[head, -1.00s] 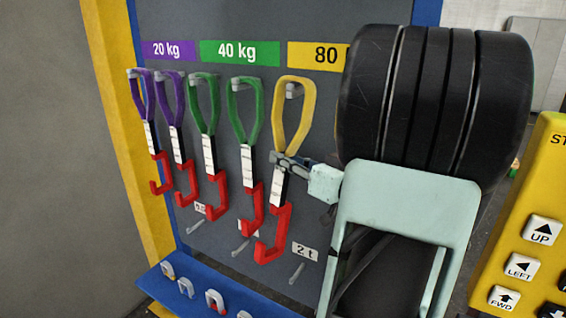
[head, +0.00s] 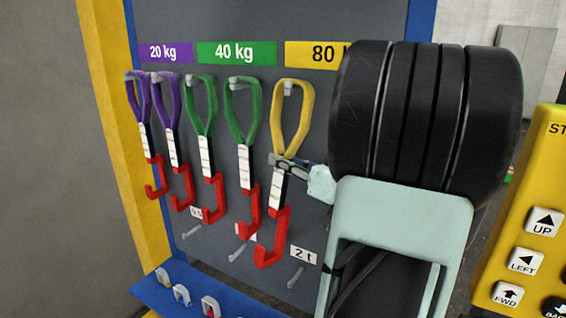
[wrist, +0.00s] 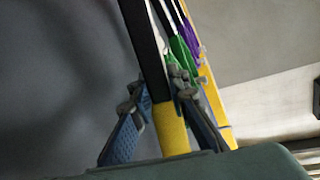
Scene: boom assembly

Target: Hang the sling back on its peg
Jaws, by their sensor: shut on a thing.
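The yellow sling (head: 307,107) hangs upright below the 80 kg label, with a black and white strap and a red hook (head: 270,245) at its lower end. Its loop surrounds the grey peg (head: 291,88) in the head view; I cannot tell whether it bears on the peg. My gripper (head: 285,163) is shut on the sling just below the loop. In the wrist view, the two blue-padded fingers (wrist: 163,122) stand either side of the yellow strap (wrist: 172,132).
Two green slings (head: 239,100) and two purple slings (head: 159,100) hang to the left on the grey board (head: 270,20). Lower pegs (head: 295,277) and a blue shelf with shackles (head: 181,294) lie below. A yellow control box (head: 545,190) stands at right.

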